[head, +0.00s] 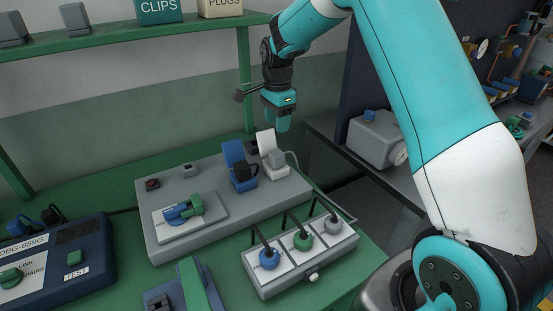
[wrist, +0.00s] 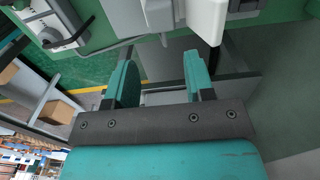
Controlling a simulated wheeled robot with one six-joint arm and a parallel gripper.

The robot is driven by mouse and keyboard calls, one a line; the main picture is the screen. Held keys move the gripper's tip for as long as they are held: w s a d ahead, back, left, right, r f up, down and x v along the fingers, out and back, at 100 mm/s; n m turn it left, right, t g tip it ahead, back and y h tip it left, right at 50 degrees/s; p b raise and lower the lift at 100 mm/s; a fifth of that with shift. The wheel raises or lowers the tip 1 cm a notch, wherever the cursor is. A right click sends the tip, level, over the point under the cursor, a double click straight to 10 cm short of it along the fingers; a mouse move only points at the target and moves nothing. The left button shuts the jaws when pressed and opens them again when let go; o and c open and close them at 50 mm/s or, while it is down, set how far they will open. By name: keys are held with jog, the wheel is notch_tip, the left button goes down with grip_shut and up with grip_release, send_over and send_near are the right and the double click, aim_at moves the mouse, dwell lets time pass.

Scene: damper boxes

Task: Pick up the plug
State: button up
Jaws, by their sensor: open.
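My gripper (head: 282,124) hangs in the air, pointing down, near the right end of a grey box. In the wrist view its two teal fingers stand apart with nothing between them (wrist: 160,76). On that box, a black plug-like piece (head: 245,171) sits against a blue upright holder (head: 233,152). A grey plug-like piece (head: 277,158) sits against a white holder (head: 265,141), below the gripper. I cannot tell which piece the task's plug is. The white holder (wrist: 207,20) shows at the wrist view's top edge.
A smaller grey box (head: 312,274) in front carries blue, green and grey round pieces with dark rods. A navy test box (head: 88,262) stands at the left. A green shelf (head: 130,38) runs above. A grey machine (head: 375,138) stands at the right.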

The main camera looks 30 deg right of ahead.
aim_at(276, 153)
notch_tip(276, 153, down, 13)
jog(key=p, duration=0.3)
jog(key=shift+a, duration=0.1)
grip_shut()
jog(key=shift+w+r, duration=0.1)
jog(key=shift+r, duration=0.1)
